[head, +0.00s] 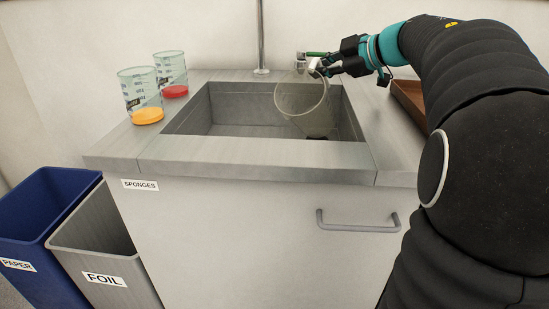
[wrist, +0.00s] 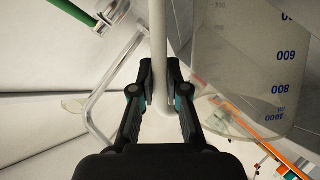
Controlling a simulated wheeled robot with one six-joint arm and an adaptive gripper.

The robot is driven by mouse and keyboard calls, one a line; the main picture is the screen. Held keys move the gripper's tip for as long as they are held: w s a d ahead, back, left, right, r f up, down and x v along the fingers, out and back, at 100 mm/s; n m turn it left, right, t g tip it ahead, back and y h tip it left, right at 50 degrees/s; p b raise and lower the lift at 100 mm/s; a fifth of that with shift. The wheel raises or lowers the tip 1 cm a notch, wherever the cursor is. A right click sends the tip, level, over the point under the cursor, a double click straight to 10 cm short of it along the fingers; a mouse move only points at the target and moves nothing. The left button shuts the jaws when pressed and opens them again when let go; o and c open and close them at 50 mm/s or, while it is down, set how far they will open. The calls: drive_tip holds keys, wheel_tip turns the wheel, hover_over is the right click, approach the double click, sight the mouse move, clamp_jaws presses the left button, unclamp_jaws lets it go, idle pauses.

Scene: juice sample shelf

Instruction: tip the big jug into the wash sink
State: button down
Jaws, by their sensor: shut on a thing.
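The big jug (head: 302,103) is clear and tilted over the right part of the wash sink (head: 235,118). Its wide body hangs down to the left and its lower part is inside the basin opening. My gripper (head: 325,69) is shut on the jug's pale handle, above and right of its body. In the wrist view the handle passes between my gripper's fingers (wrist: 162,95), and the jug's wall (wrist: 235,60) with blue marks up to 1000 shows at the right. I see no coloured liquid in the jug.
A beaker with yellow liquid (head: 141,96) and one with red liquid (head: 171,75) stand on the counter left of the sink. A tap post (head: 261,40) rises behind the basin. A brown tray (head: 408,101) lies at right. PAPER (head: 45,200) and FOIL (head: 95,235) bins stand below left.

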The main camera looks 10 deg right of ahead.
drive_tip(key=shift+w+d+r+m, duration=0.15)
drive_tip(key=shift+w+d+r, duration=0.05)
drive_tip(key=shift+r, duration=0.25)
drive_tip(key=shift+w+d+r+m, duration=0.15)
drive_tip(key=shift+r, duration=0.3)
drive_tip(key=shift+w+d+r+m+g+y, duration=0.3)
drive_tip(key=shift+w+d+r+m, duration=0.15)
drive_tip(key=shift+r, duration=0.25)
drive_tip(key=shift+w+d+r+m+g+y, duration=0.2)
drive_tip(key=shift+w+d+r+m+g, duration=0.15)
drive_tip(key=shift+w+d+r, duration=0.25)
drive_tip(key=shift+w+d+r+m+g+y, duration=0.3)
drive_tip(key=shift+w+d+m+g+y, duration=0.15)
drive_tip(key=shift+w+d+m+y, duration=0.3)
drive_tip(key=shift+w+d+r+m+g+y, duration=0.25)
drive_tip(key=shift+w+d+m+g+y, duration=0.25)
drive_tip(key=shift+w+d+m, duration=0.35)
drive_tip(key=shift+s+a, duration=0.1)
drive_tip(key=shift+s, duration=0.1)
